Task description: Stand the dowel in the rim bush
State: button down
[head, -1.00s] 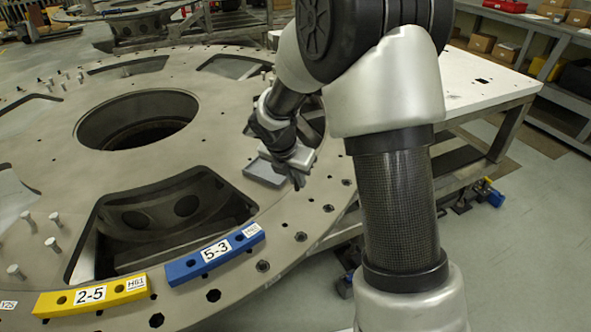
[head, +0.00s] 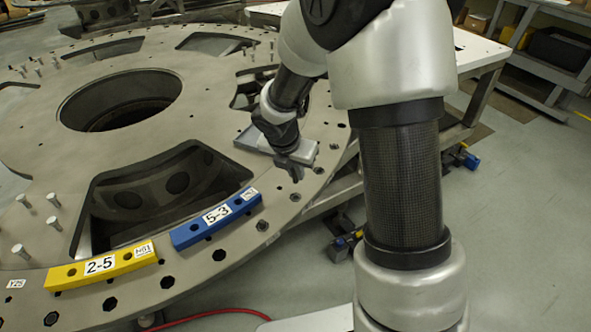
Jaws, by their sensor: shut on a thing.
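My gripper (head: 292,173) is low over the outer rim of the big grey turret plate (head: 235,240), right of the blue block. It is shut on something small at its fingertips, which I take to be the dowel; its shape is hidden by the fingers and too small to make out. Dark round bushes or holes line the rim, with one (head: 295,197) just in front of the fingertips. I cannot tell whether the held piece touches the plate.
A blue block marked 5-3 (head: 190,235) and a yellow block marked 2-5 (head: 70,275) lie along the rim. Several pegs (head: 53,222) stand at the left. Large openings cut the plate.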

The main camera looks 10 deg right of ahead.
jog(key=shift+f+b, duration=2.95)
jog(key=shift+f, duration=0.45)
jog(key=c, duration=1.7)
grip_release()
jog(key=p+v, duration=0.4)
jog(key=v, duration=1.3)
jog(key=shift+r+p, duration=0.25)
jog(key=shift+p, duration=0.15)
